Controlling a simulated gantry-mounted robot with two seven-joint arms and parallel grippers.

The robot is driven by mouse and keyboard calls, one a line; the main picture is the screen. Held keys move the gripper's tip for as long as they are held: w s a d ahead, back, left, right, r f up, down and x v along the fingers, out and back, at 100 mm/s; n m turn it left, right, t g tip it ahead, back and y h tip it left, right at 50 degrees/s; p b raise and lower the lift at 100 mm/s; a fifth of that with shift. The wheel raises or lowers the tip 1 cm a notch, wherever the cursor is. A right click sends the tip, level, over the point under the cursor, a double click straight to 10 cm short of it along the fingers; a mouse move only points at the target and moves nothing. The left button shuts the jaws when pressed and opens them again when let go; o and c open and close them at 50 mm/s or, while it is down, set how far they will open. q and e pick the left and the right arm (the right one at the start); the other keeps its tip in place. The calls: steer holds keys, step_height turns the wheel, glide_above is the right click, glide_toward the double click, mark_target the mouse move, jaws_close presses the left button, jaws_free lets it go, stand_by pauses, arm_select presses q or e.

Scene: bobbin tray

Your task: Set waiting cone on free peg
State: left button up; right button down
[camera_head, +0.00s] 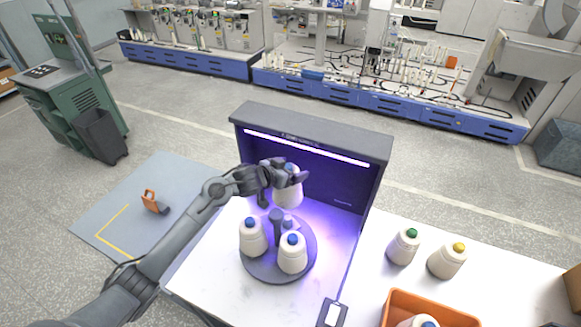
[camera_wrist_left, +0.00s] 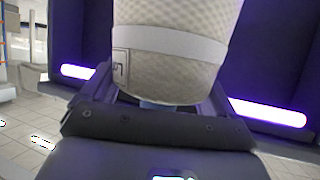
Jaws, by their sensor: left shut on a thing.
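My left gripper (camera_head: 290,178) is shut on a cream cone (camera_head: 288,195) with a blue tip, inside the lit booth. The same cone (camera_wrist_left: 175,50) fills the top middle of the left wrist view, with a pale band around it. It appears above the back part of a round dark tray (camera_head: 277,277); its exact height over the tray is hard to tell. Two other blue-tipped cones stand on the tray, one at left (camera_head: 252,239) and one at front (camera_head: 292,254). A dark central post (camera_head: 276,228) rises between them. A small pale peg (camera_head: 289,223) shows beside the post, below the held cone. My right gripper is out of view.
An orange crate (camera_head: 391,306) holds another blue-tipped cone (camera_head: 424,321).

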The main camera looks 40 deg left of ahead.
arm_select(q)
step_height(320, 180, down, 8)
steer(key=b, duration=0.4)
steer(key=shift+r+b, duration=0.25)
steer(key=shift+b, duration=0.05)
step_height(320, 180, down, 3)
steer(key=b, duration=0.4)
steer(key=shift+f, duration=0.2)
steer(key=shift+r, duration=0.1)
steer(key=shift+p, duration=0.3)
stand_by(0.3)
steer(key=shift+p, duration=0.45)
stand_by(0.4)
